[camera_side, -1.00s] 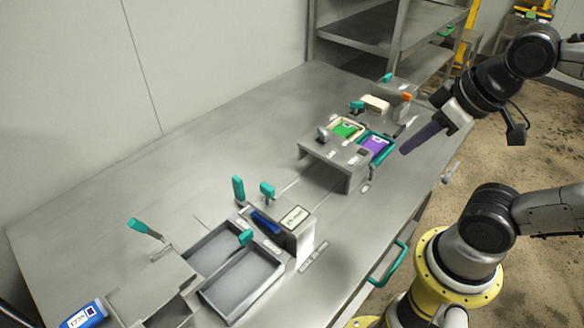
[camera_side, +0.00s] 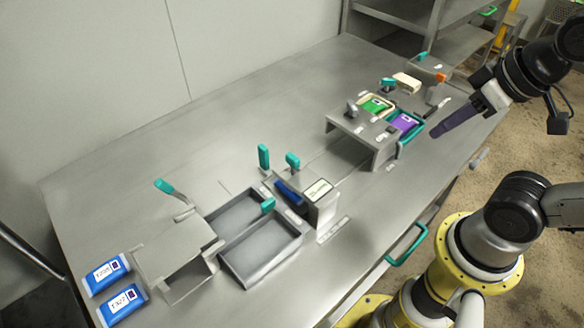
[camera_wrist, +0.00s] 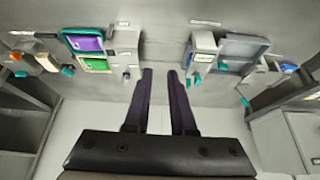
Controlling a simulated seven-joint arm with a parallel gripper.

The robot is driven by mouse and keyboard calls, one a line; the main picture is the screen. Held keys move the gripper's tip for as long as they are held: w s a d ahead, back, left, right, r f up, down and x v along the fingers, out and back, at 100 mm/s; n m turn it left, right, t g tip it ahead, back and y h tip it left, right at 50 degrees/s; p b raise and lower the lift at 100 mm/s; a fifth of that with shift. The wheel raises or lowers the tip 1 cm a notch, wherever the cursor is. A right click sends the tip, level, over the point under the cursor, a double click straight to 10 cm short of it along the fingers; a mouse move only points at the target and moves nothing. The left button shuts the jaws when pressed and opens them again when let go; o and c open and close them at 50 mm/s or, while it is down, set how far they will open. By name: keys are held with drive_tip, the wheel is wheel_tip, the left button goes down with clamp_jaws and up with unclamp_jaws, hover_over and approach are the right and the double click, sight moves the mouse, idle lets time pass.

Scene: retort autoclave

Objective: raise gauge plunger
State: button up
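My gripper shows in the wrist view (camera_wrist: 161,75) with two long dark fingers apart and nothing between them. In the side view my gripper (camera_side: 435,133) is held above the table, just right of a raised grey stand (camera_side: 350,127). A grey knob (camera_side: 352,108) stands up at the stand's left end; I cannot tell whether it is the gauge plunger. A grey block with a white label (camera_side: 318,190) sits mid-table, with a blue part (camera_side: 288,192) and teal handles (camera_side: 264,156) beside it. No part is clearly readable as the gauge plunger.
Two open grey trays (camera_side: 262,253), a grey box (camera_side: 175,252) and blue labelled pouches (camera_side: 107,273) are at the front left. Bare table (camera_side: 230,120) lies behind. A shelf rack (camera_side: 400,22) stands at the far end.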

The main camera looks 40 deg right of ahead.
drive_tip(key=o, duration=0.3)
drive_tip(key=r, duration=0.1)
drive_tip(key=w+r, duration=0.1)
drive_tip(key=r, duration=0.1)
drive_tip(key=shift+w+r+m, duration=0.2)
drive_tip(key=shift+w+m, duration=0.15)
drive_tip(key=shift+m, duration=0.05)
drive_tip(key=shift+o, duration=0.2)
drive_tip(key=w+a+r, duration=0.1)
drive_tip(key=w+r, duration=0.2)
drive_tip(key=w, duration=0.1)
drive_tip(key=n+g, duration=0.1)
drive_tip(key=g, duration=0.4)
hover_over(293, 156)
wheel_tip(293, 156, down, 8)
wheel_tip(293, 156, down, 12)
drive_tip(key=shift+a+f, duration=0.1)
drive_tip(key=shift+f, duration=0.15)
drive_tip(key=shift+c, duration=0.2)
clamp_jaws()
